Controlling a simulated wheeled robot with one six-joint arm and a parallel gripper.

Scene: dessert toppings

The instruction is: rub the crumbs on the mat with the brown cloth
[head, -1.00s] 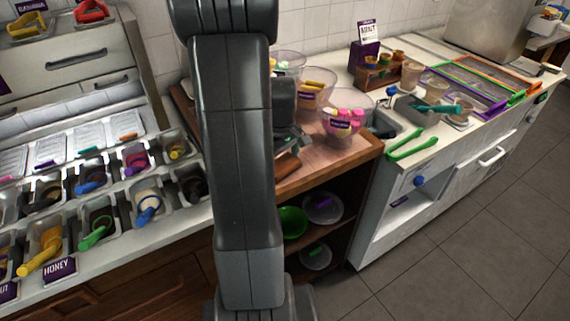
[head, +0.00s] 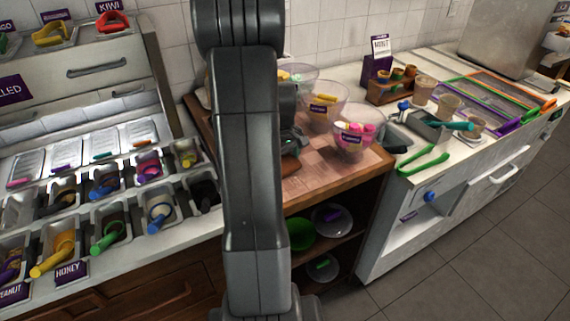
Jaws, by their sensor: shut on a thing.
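My gripper (head: 291,142) is low over the wooden counter, partly hidden behind my own arm. It is shut on the brown cloth (head: 289,165), of which only a small piece shows beneath it, close to the surface. Whether the cloth touches the surface is hard to tell. A pinkish-brown checkered area, seemingly the mat (head: 313,181), lies on the wooden top just right of my arm. Part of it is hidden by the arm. I cannot make out crumbs at this size.
Clear bowls of pink (head: 355,132) and yellow toppings (head: 325,106) stand right of and behind my gripper. Green tongs (head: 424,160) lie on the white counter to the right. Topping bins with scoops (head: 160,212) are at the left. The wooden top's front right is clear.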

